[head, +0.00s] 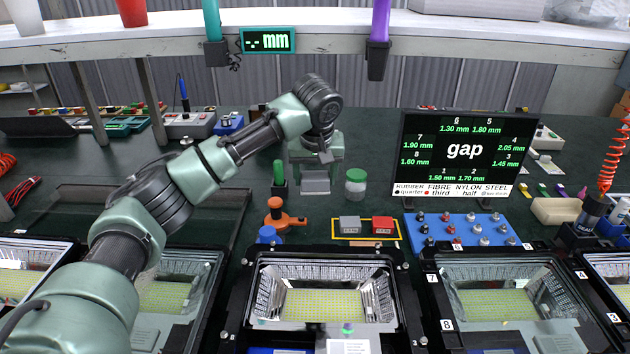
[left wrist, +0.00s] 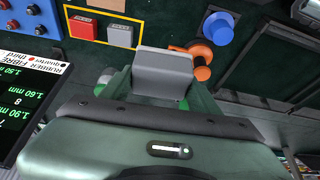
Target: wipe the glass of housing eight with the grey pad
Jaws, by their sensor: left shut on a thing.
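My left gripper (head: 316,168) hangs over the bench beyond the middle housing, pointing down, shut on a grey piece (head: 316,186). In the left wrist view this grey piece (left wrist: 160,75) fills the space at the fingers. I cannot tell whether it is the pad. A grey block (head: 349,224) lies beside a red block (head: 382,225) inside a yellow outline. The middle housing (head: 240,305) has a glass front over a yellow-green panel. The right housing (head: 422,300) carries labels 7 and 8 on its left edge. I cannot tell which housing is eight. My right gripper is not seen.
An orange tool (head: 283,217), a blue knob (head: 268,234) and a green-lidded jar (head: 356,184) stand near the gripper. A blue tray (head: 425,232) of small parts lies right of the yellow outline. A gap display (head: 465,150) stands behind it.

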